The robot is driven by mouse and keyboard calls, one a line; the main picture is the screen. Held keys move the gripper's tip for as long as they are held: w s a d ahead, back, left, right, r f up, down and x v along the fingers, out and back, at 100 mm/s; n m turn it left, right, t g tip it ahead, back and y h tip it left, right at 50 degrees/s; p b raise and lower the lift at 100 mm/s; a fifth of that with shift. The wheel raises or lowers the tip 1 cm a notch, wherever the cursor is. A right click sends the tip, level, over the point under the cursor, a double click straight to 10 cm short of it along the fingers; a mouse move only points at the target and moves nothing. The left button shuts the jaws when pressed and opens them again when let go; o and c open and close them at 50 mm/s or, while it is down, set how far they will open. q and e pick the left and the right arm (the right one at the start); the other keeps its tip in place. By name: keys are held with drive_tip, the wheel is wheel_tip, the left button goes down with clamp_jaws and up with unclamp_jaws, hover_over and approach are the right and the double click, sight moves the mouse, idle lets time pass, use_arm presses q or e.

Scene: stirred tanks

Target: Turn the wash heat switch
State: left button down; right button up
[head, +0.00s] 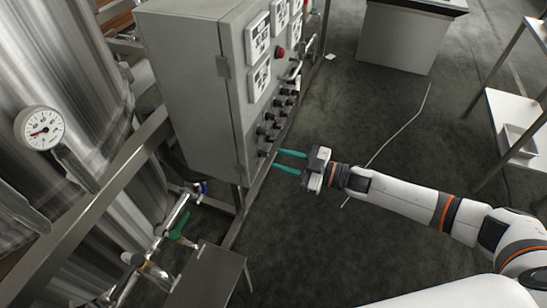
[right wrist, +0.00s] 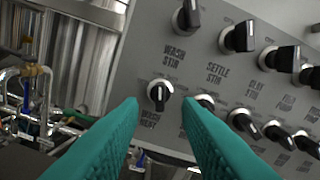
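The wash heat switch (right wrist: 160,93) is a black rotary knob with a silver ring on the grey panel. Its label is below it, partly hidden by a finger. In the right wrist view it sits between and beyond the teal fingertips, its pointer near upright. In the head view it is a small dark knob (head: 262,153) at the lower near end of the cabinet's switch rows. My right gripper (head: 277,160) is open and empty, its fingers pointing at this knob with a small gap. I cannot tell if they touch the panel. My left gripper is not in view.
The wash stir knob (right wrist: 186,18) is above and the settle stir knob (right wrist: 239,37) to the upper right. Another knob (right wrist: 206,102) is close beside the right finger. A steel tank (head: 45,90) and pipes stand left of the cabinet (head: 195,75).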

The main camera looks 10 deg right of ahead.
drive_tip(key=b+v, duration=0.1)
drive_tip(key=v, duration=0.7)
drive_tip(key=shift+s, duration=0.1)
drive_tip(key=w+d+f+m+t+h, duration=0.1)
drive_tip(key=w+d+f+m+h, duration=0.15)
drive_tip(key=f, duration=0.55)
drive_tip(key=w+d+f+m+t+h, duration=0.1)
drive_tip(key=d+f+m+t+h, duration=0.2)
drive_tip(key=f, duration=0.4)
drive_tip(key=s+d+f+m+g+h, duration=0.1)
drive_tip(key=s+f+m+g+h, duration=0.2)
drive_tip(key=f, duration=0.5)
drive_tip(key=s+d+f+m+h, duration=0.1)
drive_tip(key=s+d+f+h, duration=0.1)
drive_tip(key=s+f+h, duration=0.45)
drive_tip(key=s+f+m+g, duration=0.2)
drive_tip(key=s+f+g, duration=0.2)
drive_tip(key=s+f, duration=0.85)
drive_tip(key=s+a+f+g, duration=0.2)
drive_tip(key=s, duration=0.5)
drive_tip(key=s+a+f+m+g, duration=0.1)
drive_tip(key=s+a+f+g, duration=0.1)
drive_tip(key=s, duration=0.5)
drive_tip(key=s+a+f+g, duration=0.2)
drive_tip(key=s+f, duration=0.1)
drive_tip(key=s, duration=0.5)
drive_tip(key=shift+f, duration=0.35)
drive_tip(key=shift+a, duration=0.1)
